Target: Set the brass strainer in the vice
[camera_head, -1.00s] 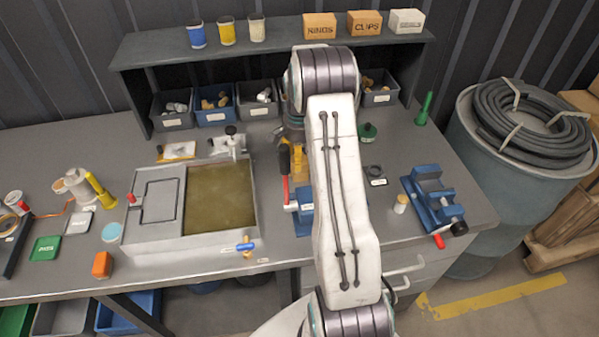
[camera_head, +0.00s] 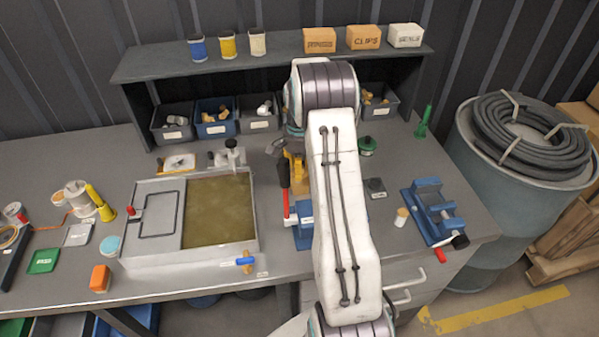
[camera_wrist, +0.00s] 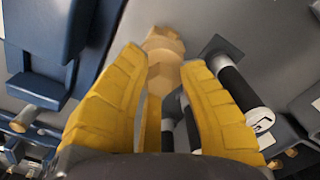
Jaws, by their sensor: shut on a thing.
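My gripper (camera_wrist: 164,70) has yellow fingers that reach up the wrist view, shut on a brass-coloured stepped piece, the strainer (camera_wrist: 161,44). The strainer's wide end shows between and beyond the fingertips. In the head view my arm's white link hides the strainer, and I cannot make out the grip there. The blue vice (camera_head: 432,212) stands at the right end of the bench, with a red-ended handle at its front. A gap shows between its blue jaws. A blue block (camera_wrist: 60,45) at the left of the wrist view may be part of it; I cannot tell.
A grey tank (camera_head: 150,225) of murky liquid stands left of my arm. A small cork-topped jar (camera_head: 402,217) and a dark square block (camera_head: 375,188) lie between my arm and the vice. Bins (camera_head: 215,118) line the back. A hose coil (camera_head: 530,135) lies on a drum at right.

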